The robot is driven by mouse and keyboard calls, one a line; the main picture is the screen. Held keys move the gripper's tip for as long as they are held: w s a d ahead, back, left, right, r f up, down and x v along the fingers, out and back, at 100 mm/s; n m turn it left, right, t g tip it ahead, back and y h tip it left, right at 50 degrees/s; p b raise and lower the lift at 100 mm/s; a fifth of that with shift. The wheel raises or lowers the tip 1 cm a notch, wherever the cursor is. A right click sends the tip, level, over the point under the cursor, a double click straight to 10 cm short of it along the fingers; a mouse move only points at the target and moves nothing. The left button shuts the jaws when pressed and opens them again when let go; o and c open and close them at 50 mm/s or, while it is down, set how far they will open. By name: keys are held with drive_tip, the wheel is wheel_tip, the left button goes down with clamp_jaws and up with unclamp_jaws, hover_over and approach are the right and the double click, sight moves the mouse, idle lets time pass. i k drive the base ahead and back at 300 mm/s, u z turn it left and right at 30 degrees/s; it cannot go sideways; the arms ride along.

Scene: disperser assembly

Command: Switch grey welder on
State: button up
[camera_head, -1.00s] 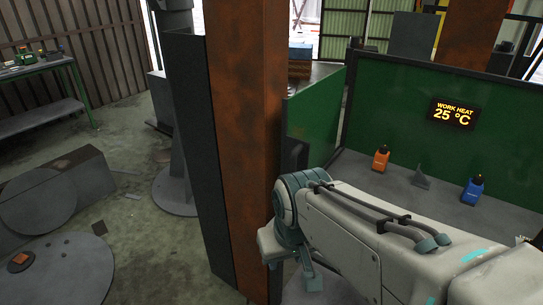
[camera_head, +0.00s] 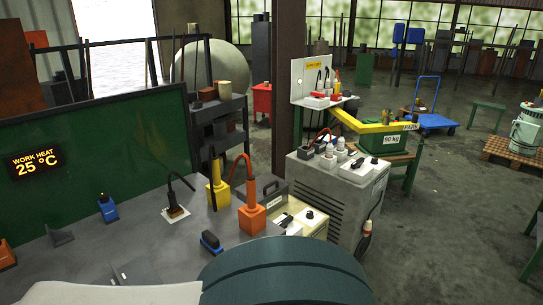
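A grey box-shaped machine (camera_head: 325,195) with vent slats on its front stands on the floor beyond the right end of the workbench. It looks like the grey welder. Several small white and dark items sit on its top, and a pale panel (camera_head: 358,167) shows at its top right. A plug-like connector with a dark cable (camera_head: 366,232) hangs at its right side. I cannot make out a switch or whether it is on. Part of my arm covers the bottom centre of the view. My gripper is not in view.
A green 90 kg box (camera_head: 382,138) stands behind the welder. Floor to the right (camera_head: 450,215) is open.

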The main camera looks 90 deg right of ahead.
sight(357, 164)
drive_tip(key=z, duration=3.9)
